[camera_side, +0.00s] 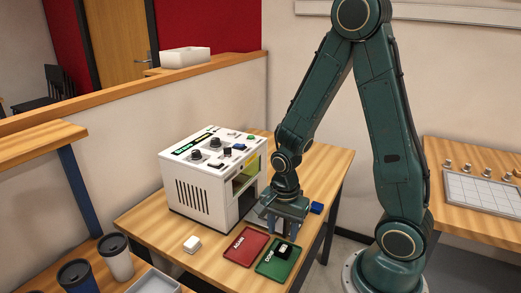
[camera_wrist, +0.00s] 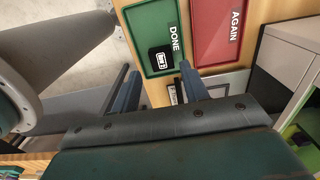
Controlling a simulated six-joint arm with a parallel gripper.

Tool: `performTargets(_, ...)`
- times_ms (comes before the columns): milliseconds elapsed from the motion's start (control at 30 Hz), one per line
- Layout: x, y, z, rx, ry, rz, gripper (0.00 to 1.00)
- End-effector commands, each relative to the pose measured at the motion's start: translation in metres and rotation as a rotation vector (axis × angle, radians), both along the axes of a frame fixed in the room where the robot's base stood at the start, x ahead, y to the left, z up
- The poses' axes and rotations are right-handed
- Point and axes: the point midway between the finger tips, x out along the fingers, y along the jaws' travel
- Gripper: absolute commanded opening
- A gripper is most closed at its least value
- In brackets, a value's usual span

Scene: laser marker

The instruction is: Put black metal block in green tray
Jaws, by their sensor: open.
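The black metal block (camera_side: 283,250) lies in the green tray (camera_side: 268,269), towards its far end. It carries a white mark on top. In the wrist view the block (camera_wrist: 160,60) sits in a corner of the green tray (camera_wrist: 150,23) beside the word DONE, flat on the tray floor. My gripper (camera_wrist: 157,83) is open, its two fingers apart with nothing between them. In the side view my gripper (camera_side: 285,222) hangs pointing down just beyond the trays, near the white machine's opening. The fingertips are apart from the block.
A red tray (camera_side: 245,247) marked AGAIN lies beside the green tray. A white laser machine (camera_side: 211,184) stands at the back left. A small white block (camera_side: 192,244) lies on the table in front. A blue object (camera_side: 317,208) is right of my gripper. Cups (camera_side: 116,258) stand at the lower left.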

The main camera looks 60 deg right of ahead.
Motion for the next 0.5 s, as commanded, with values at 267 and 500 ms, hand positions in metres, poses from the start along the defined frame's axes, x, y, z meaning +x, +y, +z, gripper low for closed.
performTargets(267, 0.001, 0.0, 0.029, -0.001, -0.005, 0.0, 0.45)
performTargets(500, 0.001, 0.0, 0.046, -0.001, -0.003, 0.0, 0.45)
